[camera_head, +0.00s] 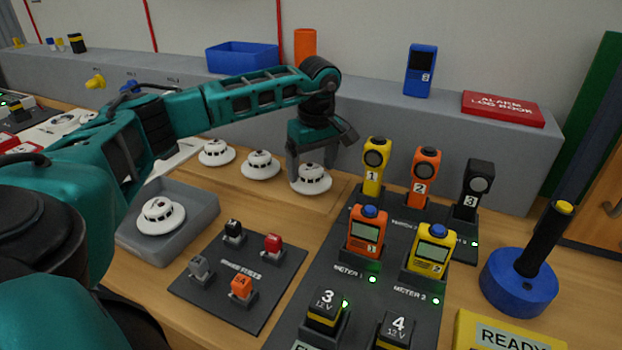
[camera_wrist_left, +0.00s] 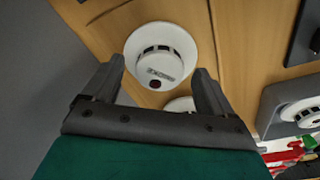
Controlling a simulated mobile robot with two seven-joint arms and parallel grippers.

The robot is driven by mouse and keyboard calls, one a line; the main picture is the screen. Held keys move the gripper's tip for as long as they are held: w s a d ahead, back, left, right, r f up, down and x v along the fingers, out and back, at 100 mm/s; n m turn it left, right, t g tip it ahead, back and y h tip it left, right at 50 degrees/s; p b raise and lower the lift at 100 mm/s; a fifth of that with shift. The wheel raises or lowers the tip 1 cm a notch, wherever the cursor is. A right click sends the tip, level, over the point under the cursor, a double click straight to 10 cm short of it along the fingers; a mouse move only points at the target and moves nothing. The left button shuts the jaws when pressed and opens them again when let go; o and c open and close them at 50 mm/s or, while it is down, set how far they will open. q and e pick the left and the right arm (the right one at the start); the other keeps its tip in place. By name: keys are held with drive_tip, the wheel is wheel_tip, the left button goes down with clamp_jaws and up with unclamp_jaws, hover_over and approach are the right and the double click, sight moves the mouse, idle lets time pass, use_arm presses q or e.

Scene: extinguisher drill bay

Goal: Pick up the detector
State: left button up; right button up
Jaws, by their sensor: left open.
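Three round white detectors stand in a row on the wooden table: a right one (camera_head: 311,180), a middle one (camera_head: 260,166) and a left one (camera_head: 216,153). A further detector (camera_head: 161,216) sits in a grey tray (camera_head: 205,222). My left gripper (camera_head: 318,162) is open over the right detector in the row, fingers pointing down and partly covering it. In the left wrist view, that detector (camera_wrist_left: 161,54) shows just past and between the open fingertips (camera_wrist_left: 160,70). I cannot tell whether the fingers touch it. My right gripper is not in view.
Right of the row, a dark board holds yellow (camera_head: 375,168), orange (camera_head: 424,178) and black (camera_head: 475,190) handhelds and two meters (camera_head: 367,232). A stamp board (camera_head: 240,275) lies in front. A grey ledge (camera_head: 400,125) runs behind, with a blue bin (camera_head: 243,56).

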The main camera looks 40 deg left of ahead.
use_arm(q)
drive_tip(key=shift+a+f, duration=0.1)
drive_tip(key=shift+f, duration=0.4)
drive_tip(key=c, duration=1.2)
